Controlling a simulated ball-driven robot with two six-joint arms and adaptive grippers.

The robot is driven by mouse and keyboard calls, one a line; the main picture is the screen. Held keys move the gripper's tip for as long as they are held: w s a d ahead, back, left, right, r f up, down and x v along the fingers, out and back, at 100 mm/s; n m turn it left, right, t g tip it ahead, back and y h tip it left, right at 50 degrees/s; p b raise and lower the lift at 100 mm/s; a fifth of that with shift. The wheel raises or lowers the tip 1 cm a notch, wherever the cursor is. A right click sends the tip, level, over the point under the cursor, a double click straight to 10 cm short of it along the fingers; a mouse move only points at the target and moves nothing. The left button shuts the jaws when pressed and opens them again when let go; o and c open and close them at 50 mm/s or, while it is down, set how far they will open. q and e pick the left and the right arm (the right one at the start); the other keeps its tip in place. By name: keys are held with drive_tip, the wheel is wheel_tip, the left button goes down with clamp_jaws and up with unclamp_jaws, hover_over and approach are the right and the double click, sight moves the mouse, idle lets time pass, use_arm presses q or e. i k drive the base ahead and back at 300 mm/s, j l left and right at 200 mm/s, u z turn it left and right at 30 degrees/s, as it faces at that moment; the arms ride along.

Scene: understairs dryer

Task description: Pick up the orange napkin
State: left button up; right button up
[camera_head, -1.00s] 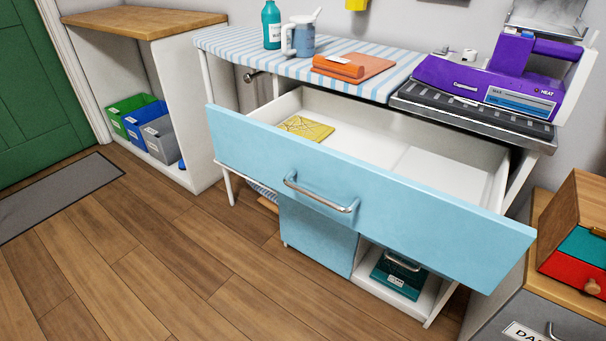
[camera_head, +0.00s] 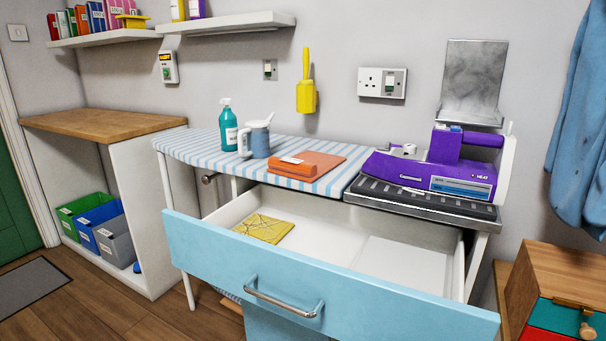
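An orange napkin (camera_head: 322,166) lies flat on the blue-and-white striped top (camera_head: 196,149), near its middle. A rolled or folded orange piece (camera_head: 291,168) with a white label lies along its front left side; I cannot tell whether it is part of the same cloth. Below and in front of the top, a light blue drawer (camera_head: 220,262) stands open, with a yellow patterned cloth (camera_head: 263,228) inside at the left. Neither of my grippers is in view.
A teal spray bottle (camera_head: 228,128) and a blue-grey mug (camera_head: 259,140) stand left of the napkin. A purple machine (camera_head: 425,172) sits at right on a dark ridged panel. The open drawer juts out in front. A wooden-topped unit (camera_head: 105,123) stands at left.

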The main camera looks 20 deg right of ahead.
sight(308, 165)
drive_tip(key=z, duration=0.85)
drive_tip(key=i+j+z, duration=0.2)
drive_tip(key=j+z, duration=0.2)
drive_tip(key=i+j+z, duration=0.1)
drive_tip(key=j+z, duration=0.25)
drive_tip(key=j, duration=0.15)
drive_tip(key=j+z, duration=0.4)
drive_tip(key=i+j, duration=0.05)
drive_tip(key=j, duration=0.1)
